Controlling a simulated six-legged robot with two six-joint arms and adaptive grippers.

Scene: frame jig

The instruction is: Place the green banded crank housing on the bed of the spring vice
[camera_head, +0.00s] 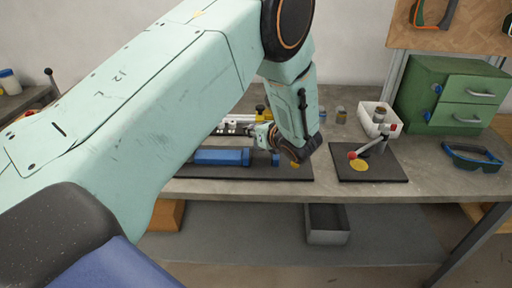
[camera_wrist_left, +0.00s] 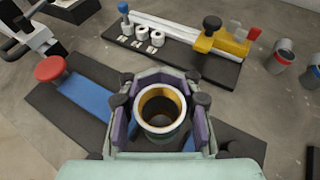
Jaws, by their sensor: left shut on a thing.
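The crank housing (camera_wrist_left: 162,127) is a short, hollow cylinder with a pale greenish rim and a brass-coloured inside. My left gripper (camera_wrist_left: 162,106) is shut on it, with purple pads on both sides, and its open end faces the wrist camera. In the head view my left gripper (camera_head: 270,138) is low over the dark board, partly hidden by its own wrist. What looks like the spring vice has a blue bed (camera_wrist_left: 86,96), also in the head view (camera_head: 222,157), and a red knob (camera_wrist_left: 50,68). The housing blocks part of the vice; any contact cannot be told. My right gripper is not in view.
Behind stands a dark board with a yellow block (camera_wrist_left: 226,43) and several white rings. Small cups (camera_wrist_left: 283,57) stand to its right. At the right are a red-knobbed lever fixture (camera_head: 369,166), a white bin (camera_head: 378,119), a green drawer cabinet (camera_head: 452,95) and blue goggles (camera_head: 472,158).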

